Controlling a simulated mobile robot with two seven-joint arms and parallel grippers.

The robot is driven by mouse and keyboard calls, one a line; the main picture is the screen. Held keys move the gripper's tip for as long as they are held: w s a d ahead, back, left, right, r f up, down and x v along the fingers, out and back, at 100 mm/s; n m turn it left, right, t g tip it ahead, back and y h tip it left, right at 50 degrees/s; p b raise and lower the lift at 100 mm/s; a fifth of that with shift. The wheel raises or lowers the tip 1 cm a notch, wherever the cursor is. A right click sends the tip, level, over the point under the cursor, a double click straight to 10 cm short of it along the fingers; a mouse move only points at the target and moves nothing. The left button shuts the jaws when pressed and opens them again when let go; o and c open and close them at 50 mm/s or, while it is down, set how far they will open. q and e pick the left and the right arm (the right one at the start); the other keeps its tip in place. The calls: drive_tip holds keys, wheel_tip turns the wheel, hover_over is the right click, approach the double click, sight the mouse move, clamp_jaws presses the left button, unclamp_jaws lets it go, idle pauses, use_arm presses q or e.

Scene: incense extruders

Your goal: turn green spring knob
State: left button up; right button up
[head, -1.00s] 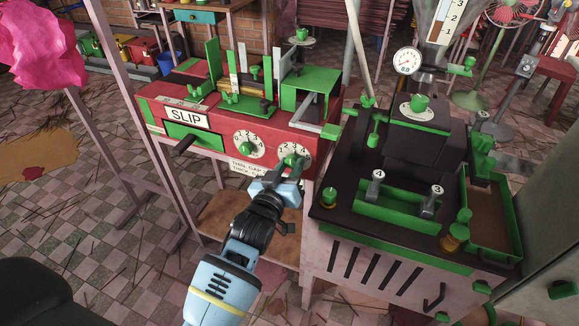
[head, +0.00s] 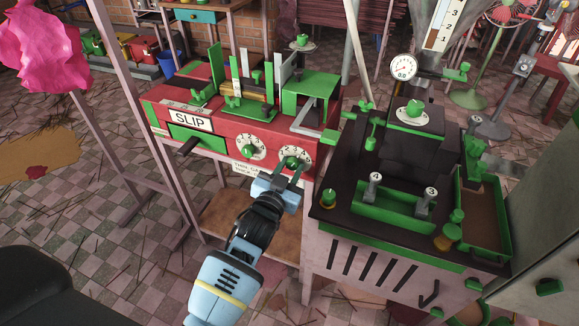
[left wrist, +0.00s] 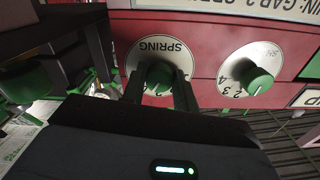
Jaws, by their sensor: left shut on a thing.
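The green spring knob (head: 292,162) sits on a white numbered dial on the front of the red machine, the right one of two dials. In the left wrist view the knob (left wrist: 160,76) and its dial, marked SPRING, appear upside down. My left gripper (head: 290,168) reaches up to it from below and is shut on the knob, one dark finger on each side. The fingers and gripper body hide part of the knob and the dial's numbers. My right gripper is not in view.
A second green knob (head: 248,151) on its own dial is just left, also seen in the left wrist view (left wrist: 258,81). A dark machine (head: 345,190) with green trays stands close on the right. A black handle (head: 187,147) sticks out below the SLIP sign (head: 190,121).

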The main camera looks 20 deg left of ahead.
use_arm(q)
drive_tip(key=shift+m, duration=0.6)
drive_tip(key=o, duration=1)
drive_tip(key=shift+c, duration=0.2)
drive_tip(key=shift+s, duration=0.1)
drive_tip(key=s, duration=0.7)
drive_tip(key=shift+s+a+p, duration=0.15)
drive_tip(key=shift+s+p, duration=0.2)
drive_tip(key=shift+p, duration=0.05)
drive_tip(key=shift+f, duration=0.1)
